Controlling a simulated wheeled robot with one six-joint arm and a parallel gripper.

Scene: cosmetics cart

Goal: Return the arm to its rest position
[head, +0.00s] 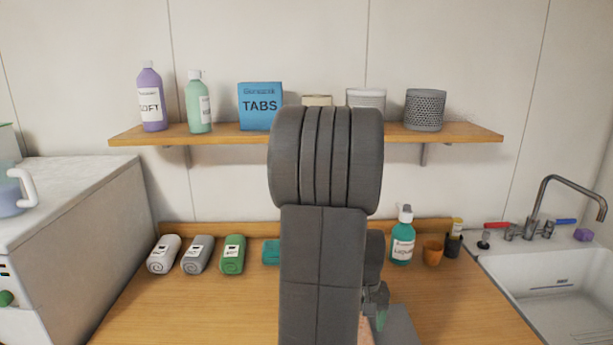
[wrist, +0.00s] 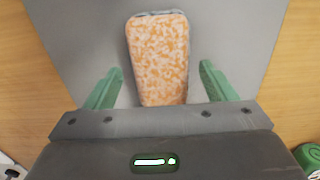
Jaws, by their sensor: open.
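My gripper (wrist: 162,68) is open in the wrist view, its two green fingers spread apart. An orange and white speckled, sponge-like block (wrist: 158,50) lies on a grey flat surface (wrist: 235,35) and shows between the fingers. Clear gaps show on both sides of it, and nothing is gripped. In the head view my arm stands upright across the middle and hides most of my gripper; a green finger (head: 381,319) shows at the lower right of the arm. A small part of the block (head: 366,331) shows there too, beside the grey surface (head: 401,327).
A wooden shelf (head: 220,136) with bottles, a blue TABS box (head: 260,106) and containers is behind my arm. A teal bottle (head: 403,240), an orange cup (head: 432,252) and a sink (head: 560,300) are right.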

